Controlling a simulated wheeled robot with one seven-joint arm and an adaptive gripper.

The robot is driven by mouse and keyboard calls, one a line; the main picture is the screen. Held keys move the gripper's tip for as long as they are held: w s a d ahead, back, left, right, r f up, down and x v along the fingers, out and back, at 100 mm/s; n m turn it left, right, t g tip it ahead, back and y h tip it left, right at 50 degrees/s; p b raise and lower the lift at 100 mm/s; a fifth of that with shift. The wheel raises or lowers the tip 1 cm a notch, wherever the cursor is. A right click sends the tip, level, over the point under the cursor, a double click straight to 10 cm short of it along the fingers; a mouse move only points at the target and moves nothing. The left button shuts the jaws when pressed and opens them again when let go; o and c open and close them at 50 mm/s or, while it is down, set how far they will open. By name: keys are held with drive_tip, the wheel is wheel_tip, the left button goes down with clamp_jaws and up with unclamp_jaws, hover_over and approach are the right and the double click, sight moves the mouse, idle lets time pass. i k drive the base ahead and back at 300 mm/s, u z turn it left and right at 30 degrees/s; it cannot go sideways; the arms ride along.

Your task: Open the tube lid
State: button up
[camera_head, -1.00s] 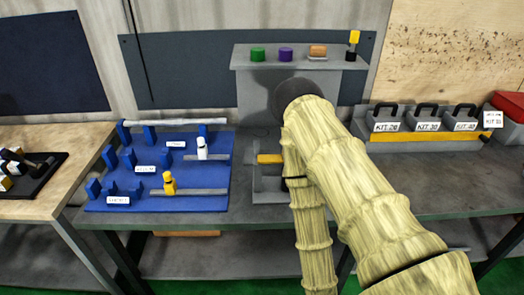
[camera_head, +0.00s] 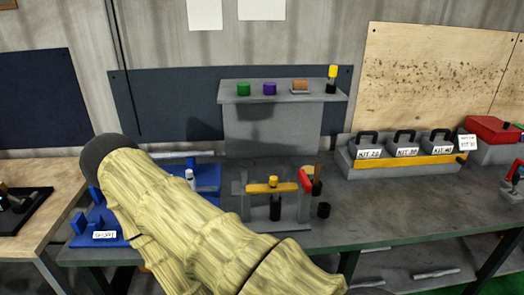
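A dark tube-like piece (camera_head: 275,208) stands upright in a grey fixture (camera_head: 246,205) on the bench, with a yellow crossbar (camera_head: 258,188) over it and a small yellow knob or cap (camera_head: 273,181) on top. Another dark tube (camera_head: 331,88) with a yellow top (camera_head: 333,71) stands upright at the right end of the raised shelf. I cannot tell which of these is the task's tube. My gripper does not show in the view.
A red piece (camera_head: 305,181) is on the fixture's right side, beside a dark holder with a brown handle (camera_head: 317,176) and a short black cylinder (camera_head: 323,210). Green (camera_head: 243,90), purple (camera_head: 270,89) and orange-brown (camera_head: 300,85) pieces sit on the shelf. Kit boxes (camera_head: 405,160) stand right.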

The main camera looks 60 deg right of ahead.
sight(273, 186)
drive_tip(key=k, duration=0.7)
drive_tip(key=z, duration=1.1)
drive_tip(key=i, duration=0.3)
